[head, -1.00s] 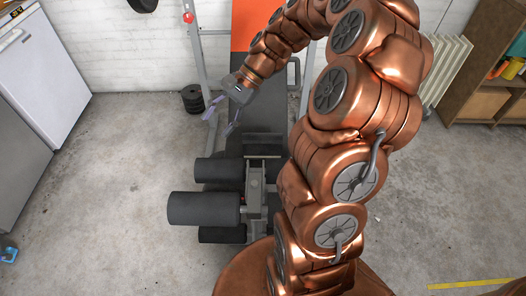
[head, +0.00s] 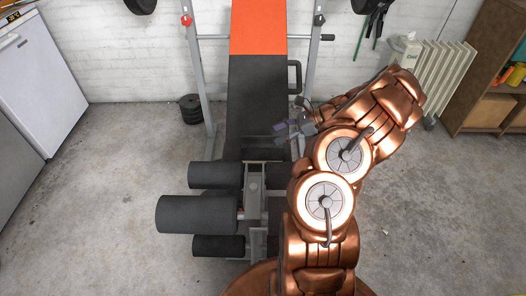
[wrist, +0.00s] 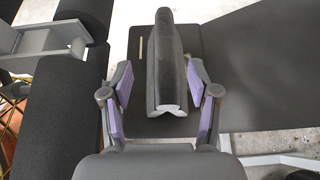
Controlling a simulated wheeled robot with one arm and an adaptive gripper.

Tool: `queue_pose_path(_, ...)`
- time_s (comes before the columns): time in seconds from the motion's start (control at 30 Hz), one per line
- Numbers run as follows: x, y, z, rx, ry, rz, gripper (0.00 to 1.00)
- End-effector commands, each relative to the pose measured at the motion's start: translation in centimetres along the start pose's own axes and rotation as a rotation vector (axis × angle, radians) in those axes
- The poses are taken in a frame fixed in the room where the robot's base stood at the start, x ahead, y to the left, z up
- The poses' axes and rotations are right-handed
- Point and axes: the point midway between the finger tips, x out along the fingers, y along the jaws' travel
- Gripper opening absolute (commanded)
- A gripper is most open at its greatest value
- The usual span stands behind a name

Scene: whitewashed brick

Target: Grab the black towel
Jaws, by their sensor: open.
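The black towel (wrist: 168,65) shows in the wrist view as a dark, narrow folded shape on the black bench pad (wrist: 230,70), with pale edges at its near end. My gripper (wrist: 161,80) is open, with its two purple-padded fingers on either side of the towel and gaps still visible between pads and towel. In the head view my gripper (head: 292,129) is over the right side of the black bench pad (head: 256,100). I cannot make out the towel there.
Black foam rollers (head: 197,213) and a metal frame stand at the bench's near end. Bench uprights (head: 306,70) flank the pad. A white fridge (head: 45,85) is at left, a radiator (head: 440,75) and wooden shelf (head: 490,100) at right. The concrete floor is mostly clear.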

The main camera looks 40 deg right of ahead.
Motion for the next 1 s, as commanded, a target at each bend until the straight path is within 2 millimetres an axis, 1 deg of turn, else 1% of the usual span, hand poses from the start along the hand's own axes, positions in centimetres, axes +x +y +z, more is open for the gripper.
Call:
queue_pose_path(0.1, 1.3, 0.0, 0.1, -0.001, -0.002, 0.003, 0.6)
queue_pose_path(0.27, 2.2, -0.1, 0.0, -0.002, -0.001, 0.002, 0.6)
queue_pose_path(0.33, 2.9, -0.2, 0.0, -0.002, 0.0, 0.003, 0.6)
queue_pose_path(0.5, 5.2, -0.7, -0.2, -0.002, 0.001, 0.004, 0.6)
queue_pose_path(0.63, 6.6, -0.6, 0.0, -0.002, -0.002, 0.005, 0.6)
queue_pose_path(0.7, 6.9, -0.6, 0.0, -0.002, -0.002, 0.004, 0.6)
queue_pose_path(0.87, 6.9, -0.7, 0.0, -0.002, -0.001, 0.003, 0.6)
queue_pose_path(0.9, 6.9, -0.7, 0.0, -0.002, -0.001, 0.002, 0.59)
queue_pose_path(1.0, 6.9, -0.7, 0.0, -0.002, -0.001, 0.002, 0.49)
